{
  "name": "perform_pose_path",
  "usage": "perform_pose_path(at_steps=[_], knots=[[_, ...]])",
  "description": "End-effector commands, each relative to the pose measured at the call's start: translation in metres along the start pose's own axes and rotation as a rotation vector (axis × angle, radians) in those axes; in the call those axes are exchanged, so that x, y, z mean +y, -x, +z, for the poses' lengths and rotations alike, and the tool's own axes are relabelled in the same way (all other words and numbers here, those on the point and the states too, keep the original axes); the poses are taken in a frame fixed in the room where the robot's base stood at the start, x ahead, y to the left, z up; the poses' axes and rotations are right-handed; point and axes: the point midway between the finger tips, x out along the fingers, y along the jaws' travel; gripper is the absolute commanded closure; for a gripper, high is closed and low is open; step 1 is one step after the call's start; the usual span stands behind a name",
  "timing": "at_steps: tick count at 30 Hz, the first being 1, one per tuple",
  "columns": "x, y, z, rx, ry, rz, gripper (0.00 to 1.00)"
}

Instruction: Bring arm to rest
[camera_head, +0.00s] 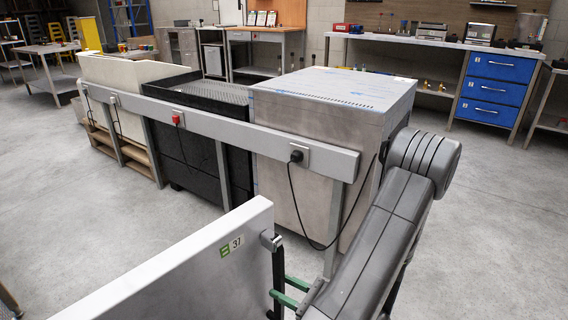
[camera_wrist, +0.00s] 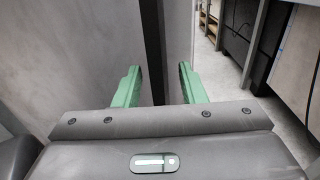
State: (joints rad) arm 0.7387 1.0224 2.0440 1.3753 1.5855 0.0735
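My arm reaches down from the right of the head view to my gripper (camera_head: 284,291), low at the centre beside a pale upright panel. In the wrist view its two green fingers (camera_wrist: 158,68) stand well apart. A dark vertical strip and part of a grey surface show between them, and no held object is visible. The pale panel (camera_head: 190,270) has a green and white label reading 37 and a small metal fitting (camera_head: 270,240) at its top corner. I cannot tell whether a finger touches the panel.
A steel cabinet (camera_head: 330,95) and black unit (camera_head: 185,150) stand behind a grey rail (camera_head: 230,133) with sockets and a hanging cable. A workbench with blue drawers (camera_head: 492,92) is at the back right. Open concrete floor (camera_head: 465,210) lies to the right.

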Motion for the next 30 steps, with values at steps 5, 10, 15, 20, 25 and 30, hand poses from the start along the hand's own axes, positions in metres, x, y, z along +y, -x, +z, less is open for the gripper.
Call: perform_pose_path(at_steps=[5, 10, 15, 20, 25, 30], knots=[[0.001, -0.015, -0.001, 0.000, 0.000, 0.002, 0.63], [0.001, -0.021, 0.000, 0.000, -0.001, 0.001, 0.63], [0.001, -0.022, 0.000, 0.000, -0.001, 0.000, 0.63], [0.001, -0.021, 0.000, 0.000, -0.001, 0.000, 0.63], [0.004, -0.022, 0.001, -0.001, -0.006, 0.013, 0.63], [0.017, -0.024, 0.004, -0.005, -0.024, 0.055, 0.63]])
